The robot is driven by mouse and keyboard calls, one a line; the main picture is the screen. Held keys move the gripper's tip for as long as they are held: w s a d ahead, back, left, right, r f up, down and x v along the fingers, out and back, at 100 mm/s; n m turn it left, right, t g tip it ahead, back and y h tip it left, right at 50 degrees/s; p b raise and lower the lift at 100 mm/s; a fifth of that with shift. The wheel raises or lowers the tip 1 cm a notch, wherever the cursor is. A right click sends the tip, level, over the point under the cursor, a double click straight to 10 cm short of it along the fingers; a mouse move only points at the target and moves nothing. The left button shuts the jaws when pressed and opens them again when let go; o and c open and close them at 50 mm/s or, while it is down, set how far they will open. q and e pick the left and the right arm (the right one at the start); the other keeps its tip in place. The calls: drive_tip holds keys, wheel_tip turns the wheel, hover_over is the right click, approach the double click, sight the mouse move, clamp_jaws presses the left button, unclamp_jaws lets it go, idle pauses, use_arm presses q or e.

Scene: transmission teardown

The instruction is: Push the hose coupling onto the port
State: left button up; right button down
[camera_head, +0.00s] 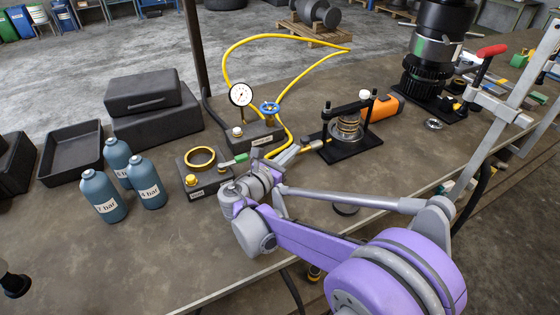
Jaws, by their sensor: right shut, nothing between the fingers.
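The yellow hose (240,46) loops up from the gauge block (262,133) and comes back down beside my right gripper. A small brass fitting (316,143) sits at the left of the black fixture (350,150) with the coil stack (347,128). I cannot tell whether this is the hose coupling, the port or both joined. My right gripper (288,155) is shut and empty, low over the table just left of the fitting; its wrist hides part of the area. My left gripper is not clearly visible.
A gauge (241,94) and blue valve wheel (270,108) stand behind the gripper. Blue bottles (103,197) and a black tray (72,158) stand further left. An orange object (381,107) lies behind the fixture. The front-left tabletop is clear.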

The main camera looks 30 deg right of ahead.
sight(309, 144)
drive_tip(key=shift+x, duration=1.25)
